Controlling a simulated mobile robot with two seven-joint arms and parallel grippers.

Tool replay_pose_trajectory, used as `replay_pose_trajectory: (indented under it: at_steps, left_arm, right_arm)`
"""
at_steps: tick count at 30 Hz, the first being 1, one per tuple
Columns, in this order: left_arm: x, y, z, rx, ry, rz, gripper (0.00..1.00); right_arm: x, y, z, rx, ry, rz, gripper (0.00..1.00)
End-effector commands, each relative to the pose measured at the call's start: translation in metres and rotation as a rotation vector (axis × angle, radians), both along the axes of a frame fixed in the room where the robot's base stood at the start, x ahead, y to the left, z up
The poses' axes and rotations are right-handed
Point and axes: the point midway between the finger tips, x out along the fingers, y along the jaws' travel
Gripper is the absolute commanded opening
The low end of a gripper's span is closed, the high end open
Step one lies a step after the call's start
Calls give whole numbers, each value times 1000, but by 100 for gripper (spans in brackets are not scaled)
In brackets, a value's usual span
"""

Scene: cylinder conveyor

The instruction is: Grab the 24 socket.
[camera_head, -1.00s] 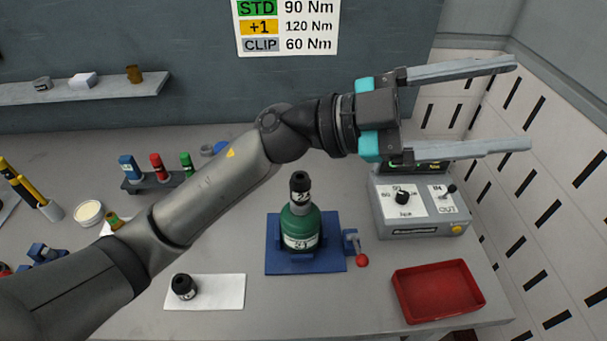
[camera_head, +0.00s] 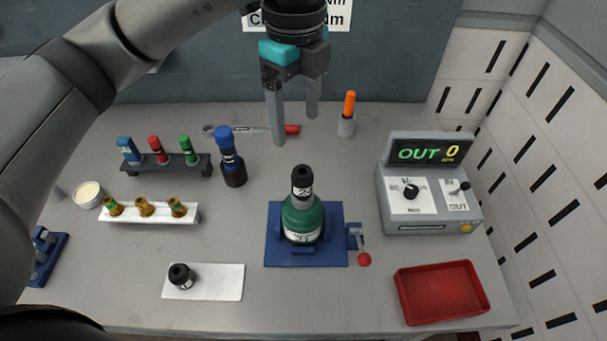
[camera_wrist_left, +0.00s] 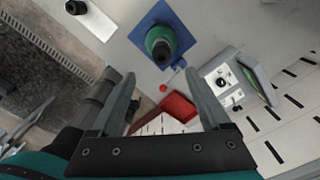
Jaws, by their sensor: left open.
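A black socket (camera_head: 302,180) stands upright on top of the green cylinder (camera_head: 301,222); its white label starts with a 2 and may read 24, but is too small to be sure. A second black socket (camera_head: 181,276) stands on a white mat (camera_head: 222,282) at the front left; its number is not legible. My left gripper (camera_head: 295,128) is open and empty, fingers pointing down, above and behind the green cylinder in the head view. In the left wrist view the cylinder (camera_wrist_left: 153,39) with its socket lies beyond the open fingers (camera_wrist_left: 160,76). My right gripper is not in view.
The cylinder sits in a blue fixture (camera_head: 273,250) with a red-knobbed lever (camera_head: 364,259). A control box (camera_head: 429,190) reading OUT 0 and a red tray (camera_head: 440,290) stand to the right. A blue-capped black bottle (camera_head: 233,165) and racks (camera_head: 150,214) stand left.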

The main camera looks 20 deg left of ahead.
Motion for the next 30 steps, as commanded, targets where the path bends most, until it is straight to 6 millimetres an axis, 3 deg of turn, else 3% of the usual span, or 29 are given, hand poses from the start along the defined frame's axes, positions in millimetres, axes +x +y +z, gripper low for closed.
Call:
replay_pose_trajectory:
  at_steps: [9,19,27,30]
  left_arm:
    - [-2,0,-67,-2,7,-5,80]
    - [-1,-2,-95,-5,5,-6,80]
    - [1,-5,-134,-4,5,-5,80]
    - [1,-5,-139,-5,3,-7,80]
  right_arm:
    - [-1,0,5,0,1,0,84]
    - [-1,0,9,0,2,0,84]
    - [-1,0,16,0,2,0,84]
    - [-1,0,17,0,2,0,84]
